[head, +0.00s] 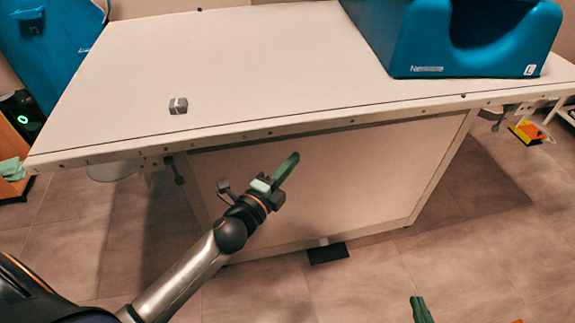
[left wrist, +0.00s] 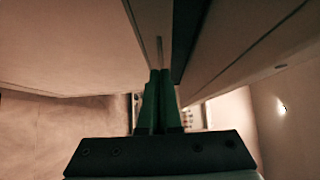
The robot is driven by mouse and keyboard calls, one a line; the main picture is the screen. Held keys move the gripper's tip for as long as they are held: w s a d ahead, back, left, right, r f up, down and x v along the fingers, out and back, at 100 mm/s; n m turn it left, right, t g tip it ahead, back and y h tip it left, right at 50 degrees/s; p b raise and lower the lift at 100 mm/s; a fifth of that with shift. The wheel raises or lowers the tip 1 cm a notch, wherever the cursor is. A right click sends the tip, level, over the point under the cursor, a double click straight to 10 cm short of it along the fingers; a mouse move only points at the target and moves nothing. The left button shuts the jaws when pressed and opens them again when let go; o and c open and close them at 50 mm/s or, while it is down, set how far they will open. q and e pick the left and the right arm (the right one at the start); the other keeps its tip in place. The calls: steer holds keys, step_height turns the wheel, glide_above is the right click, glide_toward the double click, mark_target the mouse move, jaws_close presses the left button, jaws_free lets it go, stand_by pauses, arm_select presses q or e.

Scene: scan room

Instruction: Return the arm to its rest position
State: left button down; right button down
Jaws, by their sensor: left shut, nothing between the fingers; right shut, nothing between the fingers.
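My left arm comes in from the lower left of the head view. Its gripper (head: 292,160) points up and to the right, in front of the white table's side panel (head: 330,180) and below the tabletop edge. The green fingers are shut with nothing between them. In the left wrist view the two fingers of my left gripper (left wrist: 160,74) lie together, close to a pale panel and a dark strip. Only the green tips of my right gripper (head: 420,308) show at the bottom edge of the head view; they are shut and empty. The rest of my right arm is out of view.
A dark pedal (head: 328,252) sits at the table's foot. The tiled floor (head: 480,230) in front is mostly clear.

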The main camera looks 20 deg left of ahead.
arm_select(q)
steer(key=shift+s+a, duration=0.1)
steer(key=shift+s, duration=0.6)
arm_select(e)
steer(key=shift+s+f, duration=0.15)
steer(key=shift+f, duration=0.1)
